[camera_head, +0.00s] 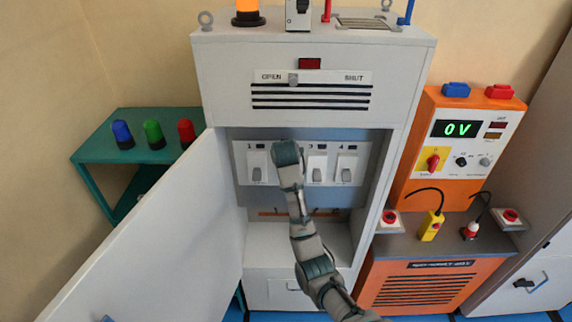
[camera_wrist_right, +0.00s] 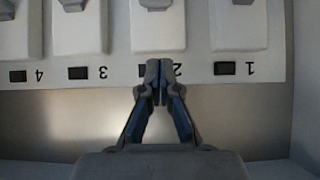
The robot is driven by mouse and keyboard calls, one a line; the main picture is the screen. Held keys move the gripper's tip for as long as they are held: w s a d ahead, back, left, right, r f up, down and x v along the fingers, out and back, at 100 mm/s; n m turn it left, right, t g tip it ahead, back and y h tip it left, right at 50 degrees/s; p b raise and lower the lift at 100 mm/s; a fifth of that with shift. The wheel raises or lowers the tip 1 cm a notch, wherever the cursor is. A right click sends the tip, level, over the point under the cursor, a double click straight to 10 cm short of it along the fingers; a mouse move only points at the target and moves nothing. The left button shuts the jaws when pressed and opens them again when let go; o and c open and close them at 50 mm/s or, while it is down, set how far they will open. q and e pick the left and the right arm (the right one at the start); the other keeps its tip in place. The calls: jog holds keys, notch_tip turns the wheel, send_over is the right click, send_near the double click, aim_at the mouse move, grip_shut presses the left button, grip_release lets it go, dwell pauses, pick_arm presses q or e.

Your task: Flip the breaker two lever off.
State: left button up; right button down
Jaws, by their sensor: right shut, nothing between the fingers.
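The breaker panel (camera_head: 304,178) sits inside the open grey cabinet, with breakers numbered 1 to 4. In the head view my right arm covers breaker two and hides my right fingers. The right wrist view shows the panel upside down, with breaker two (camera_wrist_right: 158,27) straight ahead of my right gripper (camera_wrist_right: 157,72). This gripper is shut and empty, its tips in line with the number 2 label beside a dark indicator window. The breaker two lever (camera_wrist_right: 157,4) is cut by the top picture edge, so its position is unclear. Contact cannot be told. My left gripper is not in view.
The cabinet door (camera_head: 150,245) stands open to the left. Breaker one (camera_head: 257,166) and breaker three (camera_head: 317,166) flank breaker two closely. The cabinet's side walls bound the opening. An orange unit (camera_head: 455,150) reading 0V stands at right; a green table (camera_head: 130,150) stands at left.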

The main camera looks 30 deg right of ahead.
jog(key=x, duration=0.3)
jog(key=shift+d+f+p, duration=0.25)
jog(key=shift+f+p, duration=0.05)
jog(key=shift+p, duration=0.1)
jog(key=shift+s+a+f+p, duration=0.15)
jog(key=shift+s+f, duration=0.15)
jog(key=shift+f, duration=0.25)
jog(key=shift+s+a+f+p, duration=0.1)
jog(key=shift+s+f+p, duration=0.05)
jog(key=shift+s+f, duration=0.3)
jog(key=shift+a+f, duration=0.35)
jog(key=shift+f, duration=0.2)
jog(key=shift+a, duration=0.1)
